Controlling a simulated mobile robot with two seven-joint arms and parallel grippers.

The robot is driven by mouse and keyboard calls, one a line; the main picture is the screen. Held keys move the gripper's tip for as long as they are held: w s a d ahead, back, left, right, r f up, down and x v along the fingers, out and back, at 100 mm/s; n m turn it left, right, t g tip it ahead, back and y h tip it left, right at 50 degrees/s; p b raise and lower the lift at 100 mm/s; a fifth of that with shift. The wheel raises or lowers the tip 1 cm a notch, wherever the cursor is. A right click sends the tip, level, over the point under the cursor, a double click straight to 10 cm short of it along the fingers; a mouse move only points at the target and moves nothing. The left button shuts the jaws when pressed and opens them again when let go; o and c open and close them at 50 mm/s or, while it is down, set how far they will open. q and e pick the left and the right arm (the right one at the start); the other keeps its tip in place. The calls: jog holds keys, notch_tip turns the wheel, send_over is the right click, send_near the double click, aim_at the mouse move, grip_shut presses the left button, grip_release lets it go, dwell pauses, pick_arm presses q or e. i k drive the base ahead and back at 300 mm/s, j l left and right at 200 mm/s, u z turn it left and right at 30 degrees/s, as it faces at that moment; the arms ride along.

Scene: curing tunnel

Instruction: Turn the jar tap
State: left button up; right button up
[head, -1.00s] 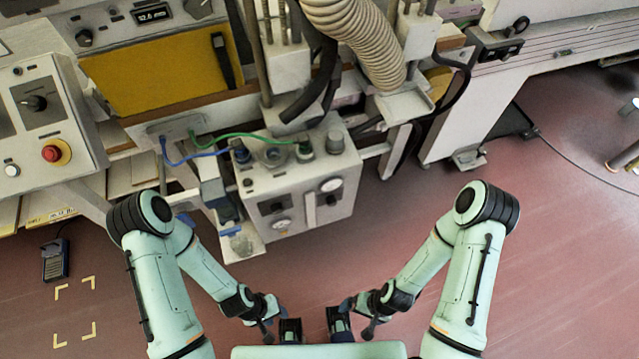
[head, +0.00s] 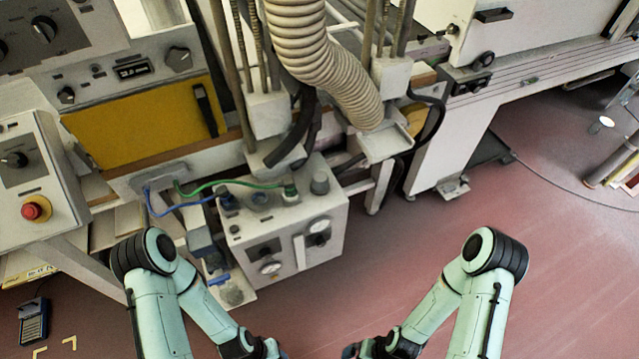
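A white box unit (head: 290,235) with gauges and knobs hangs below the machine, left of centre. At its lower left is a small clear jar-like part (head: 232,292) on a pale ledge. A blue piece (head: 218,279) sits just above that part; I cannot tell for sure whether it is the jar tap.
Blue and green hoses (head: 225,184) run into the box top. A ribbed duct (head: 325,60) hangs above it. A control panel with a red button (head: 36,208) stands at left. Red floor (head: 400,250) is open between and beyond my arms.

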aim_at(221, 281)
jog(key=k+u, duration=0.15)
jog(key=u, duration=1.15)
jog(key=i+l+z, duration=0.2)
jog(key=l, duration=0.2)
jog(key=l+z, duration=0.15)
jog(key=l, duration=0.3)
